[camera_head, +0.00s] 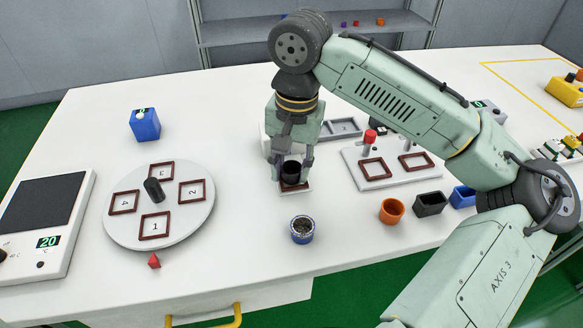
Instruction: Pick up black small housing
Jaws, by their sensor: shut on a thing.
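A small round black housing (291,171) is between the fingers of my gripper (292,163), which is shut on it and points straight down. The housing is upright, at a small white plate (306,189) with a dark red square frame, near the middle of the table. I cannot tell whether the housing touches the plate or hangs just above it. The fingers hide part of its sides.
A blue round pot (302,230) with dark filling stands just in front. An orange round cup (392,211), a black square box (430,204) and a blue square box (463,197) stand to the right. A turntable (200,220) is left; a fixture plate (398,177) is right.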

